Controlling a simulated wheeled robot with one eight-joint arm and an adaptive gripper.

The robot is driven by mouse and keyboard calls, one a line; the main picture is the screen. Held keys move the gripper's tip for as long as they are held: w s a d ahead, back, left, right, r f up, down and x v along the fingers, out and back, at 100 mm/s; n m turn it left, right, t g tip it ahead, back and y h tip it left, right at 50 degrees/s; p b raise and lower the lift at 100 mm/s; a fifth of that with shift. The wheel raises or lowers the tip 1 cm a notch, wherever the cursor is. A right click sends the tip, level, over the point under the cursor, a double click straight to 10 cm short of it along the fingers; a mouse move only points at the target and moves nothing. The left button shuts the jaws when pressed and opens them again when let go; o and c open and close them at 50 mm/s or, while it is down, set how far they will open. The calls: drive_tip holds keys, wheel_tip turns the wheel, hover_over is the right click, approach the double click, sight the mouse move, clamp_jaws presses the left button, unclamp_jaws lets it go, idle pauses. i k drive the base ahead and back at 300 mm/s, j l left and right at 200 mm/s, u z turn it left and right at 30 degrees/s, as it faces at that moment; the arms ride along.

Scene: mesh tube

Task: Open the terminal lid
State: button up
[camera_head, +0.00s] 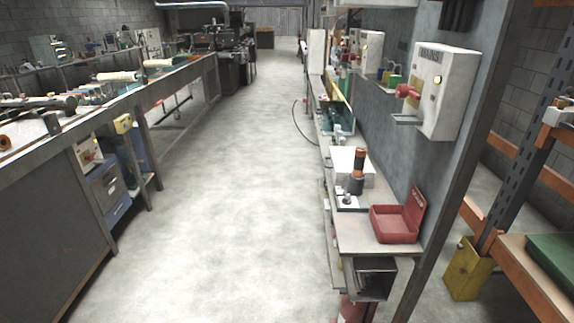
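No part is clearly marked as the terminal. A white wall box (447,92) with a red knob (408,91) and a yellow light hangs on the grey panel at the right. A smaller white box with a red button (87,152) is on the left bench's side. A small red case (395,224) lies on the right bench, its lid (416,206) standing up. I cannot tell which of these is the terminal. My gripper is not in view.
A clear concrete aisle (215,200) runs between the left workbench (60,215) and the narrow right bench (360,232). A dark orange-topped tool (357,170) stands on the right bench. An orange rack (545,180) and a yellow post guard (467,272) are at the far right.

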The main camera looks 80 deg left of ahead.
sight(342, 158)
drive_tip(key=j+u, duration=0.1)
drive_tip(key=u, duration=0.35)
drive_tip(key=j+u, duration=0.1)
drive_tip(key=u, duration=0.4)
drive_tip(key=j+u, duration=0.15)
drive_tip(key=u, duration=0.3)
drive_tip(key=j+u, duration=0.1)
drive_tip(key=u, duration=0.35)
drive_tip(key=i+j, duration=0.1)
drive_tip(key=j, duration=0.3)
drive_tip(key=i+j+u, duration=0.1)
drive_tip(key=j, duration=0.3)
drive_tip(key=i+j, duration=0.1)
drive_tip(key=j, duration=0.3)
drive_tip(key=u, duration=0.05)
